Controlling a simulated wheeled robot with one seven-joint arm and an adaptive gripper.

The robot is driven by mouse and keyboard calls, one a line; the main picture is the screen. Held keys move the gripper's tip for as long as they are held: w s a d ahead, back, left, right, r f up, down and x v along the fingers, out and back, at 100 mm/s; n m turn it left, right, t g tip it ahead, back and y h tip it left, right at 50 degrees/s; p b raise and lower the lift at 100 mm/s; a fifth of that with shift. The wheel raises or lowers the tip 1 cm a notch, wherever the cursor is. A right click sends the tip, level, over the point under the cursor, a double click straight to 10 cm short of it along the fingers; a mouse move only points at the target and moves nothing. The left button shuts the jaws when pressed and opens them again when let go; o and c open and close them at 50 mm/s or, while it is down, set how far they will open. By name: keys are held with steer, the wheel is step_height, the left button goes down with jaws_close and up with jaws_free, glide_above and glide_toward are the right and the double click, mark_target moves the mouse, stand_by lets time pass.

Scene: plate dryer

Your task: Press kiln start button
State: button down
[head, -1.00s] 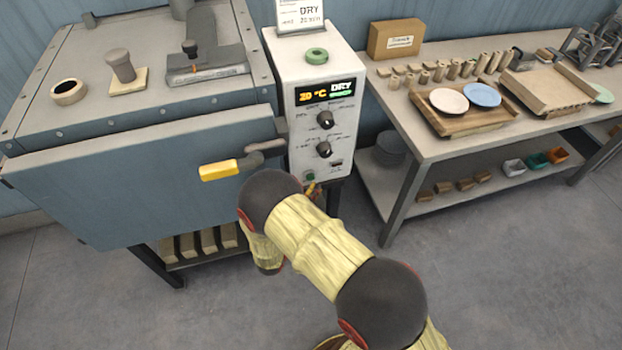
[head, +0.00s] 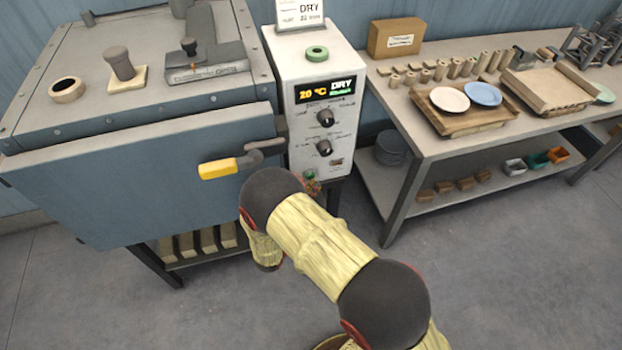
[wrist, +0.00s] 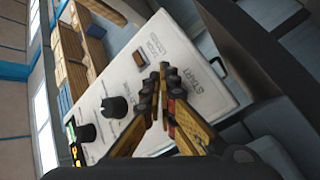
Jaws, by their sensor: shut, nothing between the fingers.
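The kiln (head: 140,165) stands at the left in the head view, with a white control box (head: 322,130) on its right side. The box's display reads 20 °C and DRY. In the wrist view the panel (wrist: 165,40) fills the middle, with the printed word START beside the fingertips. My gripper (wrist: 164,72) is shut and empty, its tips over the panel by that word. The start button is hidden behind the fingers in the wrist view. In the head view my gripper (head: 312,185) is partly seen at the panel's lower left corner. Contact cannot be told.
The panel has two black knobs (head: 325,118) and a small rocker switch (wrist: 140,60). The kiln's yellow door handle (head: 218,169) sticks out left of my gripper. A workbench (head: 440,150) with plates stands at the right. The floor in front is clear.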

steer(key=shift+w+a+b, duration=0.15)
steer(key=shift+w+b, duration=0.2)
steer(key=shift+w, duration=0.15)
stand_by(0.8)
stand_by(0.4)
steer(key=shift+s+d, duration=0.25)
steer(key=shift+s, duration=0.65)
steer(key=s, duration=0.2)
steer(key=s+d, duration=0.1)
steer(key=s, duration=0.2)
steer(key=shift+d, duration=0.2)
steer(key=shift+w, duration=0.1)
stand_by(0.5)
